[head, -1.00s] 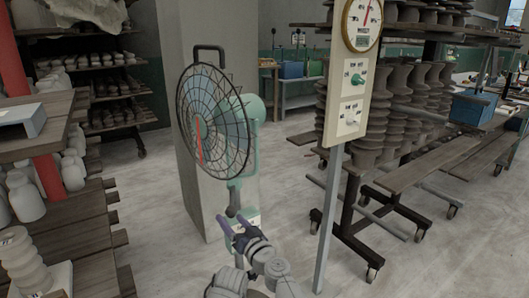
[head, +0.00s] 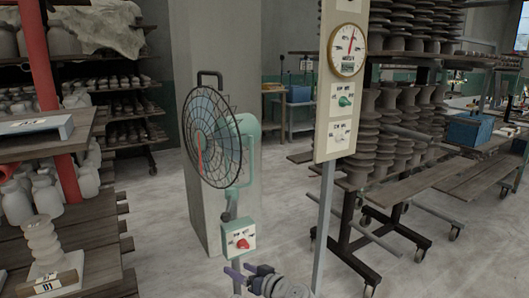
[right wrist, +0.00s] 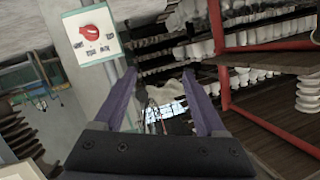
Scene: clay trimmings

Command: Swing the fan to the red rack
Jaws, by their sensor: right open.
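The fan (head: 212,135) has a round dark wire guard, a green motor housing and a black handle on top. It stands on a green stem at a grey pillar, its guard facing left. Below it is a green box with a red knob (head: 242,243), which also shows at the upper left of the right wrist view (right wrist: 90,32). The red rack's post (head: 48,110) is at the left; red bars also show in the right wrist view (right wrist: 218,35). My right gripper (head: 239,269), with purple fingers, is open and empty below the knob box. My left gripper is out of view.
A gauge panel (head: 341,100) on a grey post stands right of the fan. Behind it is a wheeled rack with stacked dark insulators (head: 400,130). Wooden shelves (head: 85,235) with pale pieces fill the left side. Bare floor (head: 165,220) lies between shelves and pillar.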

